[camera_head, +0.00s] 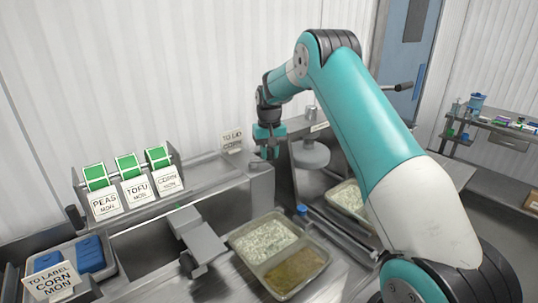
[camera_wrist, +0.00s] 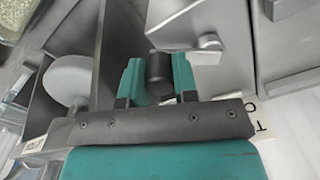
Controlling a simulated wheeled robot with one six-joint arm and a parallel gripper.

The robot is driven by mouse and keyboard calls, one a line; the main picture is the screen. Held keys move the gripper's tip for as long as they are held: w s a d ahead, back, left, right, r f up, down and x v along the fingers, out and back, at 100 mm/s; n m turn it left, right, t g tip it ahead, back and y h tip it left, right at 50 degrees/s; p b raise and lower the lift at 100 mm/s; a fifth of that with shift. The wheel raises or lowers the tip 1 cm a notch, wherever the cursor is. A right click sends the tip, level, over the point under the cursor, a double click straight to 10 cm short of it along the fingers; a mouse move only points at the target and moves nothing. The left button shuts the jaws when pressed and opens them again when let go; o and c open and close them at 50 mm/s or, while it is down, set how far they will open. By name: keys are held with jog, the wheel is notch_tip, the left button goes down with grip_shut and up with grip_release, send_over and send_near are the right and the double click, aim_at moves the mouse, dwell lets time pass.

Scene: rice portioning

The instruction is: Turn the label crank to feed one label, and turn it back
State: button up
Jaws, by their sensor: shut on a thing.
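My gripper (camera_head: 268,143) is low over the right end of the steel bench, beside the sign "TO LID". In the wrist view, my gripper (camera_wrist: 158,82) has its teal fingers on both sides of an upright dark cylindrical knob (camera_wrist: 159,66) and is shut on it. The knob appears to be the handle of the label crank. A grey metal arm (camera_wrist: 205,48) lies just beyond the knob, to its right; how they join is hidden. In the head view the knob is hidden by my gripper.
A round grey plate (camera_head: 311,154) stands close to the right of my gripper. A rack at left holds green-topped cards, PEAS (camera_head: 105,203), TOFU (camera_head: 138,188) and CORN (camera_head: 167,180). A two-part food tray (camera_head: 232,240) sits in front. The "TO LID" sign (camera_head: 232,139) stands behind.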

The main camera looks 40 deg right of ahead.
jog(key=n, duration=0.1)
jog(key=w+n, duration=0.1)
jog(key=n, duration=0.1)
jog(key=shift+w+d+r, duration=0.1)
jog(key=shift+w+d, duration=0.1)
jog(key=shift+d, duration=0.05)
jog(key=w+n, duration=0.1)
jog(key=n, duration=0.1)
jog(key=w+n, duration=0.1)
jog(key=n, duration=0.1)
jog(key=n+p, duration=0.1)
jog(key=n, duration=0.1)
jog(key=shift+w, duration=0.4)
jog(key=shift+w+a+n, duration=0.2)
jog(key=shift+w+n, duration=0.15)
jog(key=shift+n, duration=0.5)
jog(key=shift+w+a+n, duration=0.2)
jog(key=shift+w+n, duration=0.15)
jog(key=shift+n, duration=0.5)
jog(key=o, duration=0.9)
notch_tip(320, 180, up, 17)
jog(key=shift+r+p, duration=0.15)
jog(key=shift+p, duration=0.15)
